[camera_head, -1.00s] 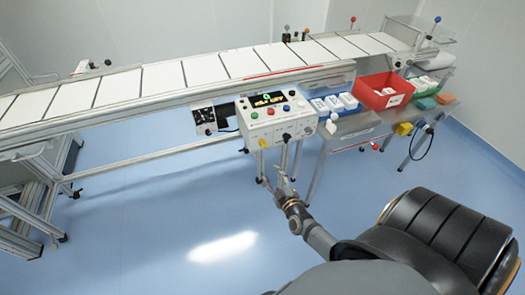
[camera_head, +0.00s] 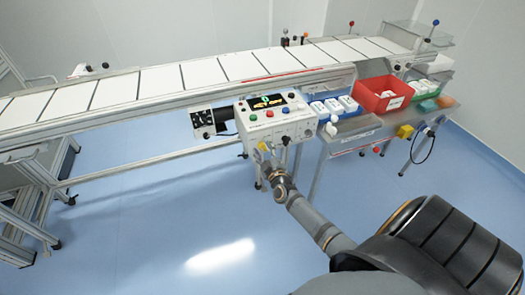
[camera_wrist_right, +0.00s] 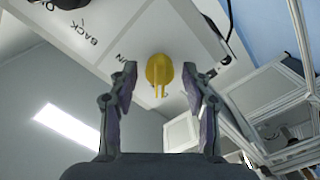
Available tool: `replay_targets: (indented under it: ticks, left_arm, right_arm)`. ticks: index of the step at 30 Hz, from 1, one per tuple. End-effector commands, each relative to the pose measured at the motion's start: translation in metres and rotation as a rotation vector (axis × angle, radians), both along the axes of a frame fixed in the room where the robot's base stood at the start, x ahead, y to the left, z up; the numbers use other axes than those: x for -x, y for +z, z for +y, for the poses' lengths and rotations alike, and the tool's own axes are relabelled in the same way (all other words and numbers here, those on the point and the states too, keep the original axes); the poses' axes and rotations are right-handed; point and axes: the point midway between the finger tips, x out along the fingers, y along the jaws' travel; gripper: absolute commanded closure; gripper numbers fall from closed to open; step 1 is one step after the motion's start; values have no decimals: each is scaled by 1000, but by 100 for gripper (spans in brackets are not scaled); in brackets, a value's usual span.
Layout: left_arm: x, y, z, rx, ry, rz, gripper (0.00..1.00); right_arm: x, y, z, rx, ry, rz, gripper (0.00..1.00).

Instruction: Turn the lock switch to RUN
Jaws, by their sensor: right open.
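In the head view the yellow switch (camera_head: 263,147) is small, at the box's lower left. My right gripper (camera_head: 268,162) is just in front of and below the box. In the wrist view my right gripper (camera_wrist_right: 160,92) is open, with one finger on each side of the knob and gaps between. My left gripper is not in view.
The conveyor (camera_head: 200,71) runs behind the box. A red bin (camera_head: 382,95) and a blue tray (camera_head: 333,108) with white parts stand to the right on a metal table (camera_head: 352,127). The blue floor in front is clear.

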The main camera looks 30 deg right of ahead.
Motion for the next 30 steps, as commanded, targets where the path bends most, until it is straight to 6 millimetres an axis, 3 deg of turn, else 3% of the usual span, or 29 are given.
replay_targets:
  ticks: [6,17,30]
  left_arm:
    - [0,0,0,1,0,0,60]
    - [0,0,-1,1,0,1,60]
    - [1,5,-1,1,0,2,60]
  right_arm:
    - [0,0,0,0,0,0,51]
    - [0,0,0,0,1,1,100]
    - [0,1,0,-94,1,-20,100]
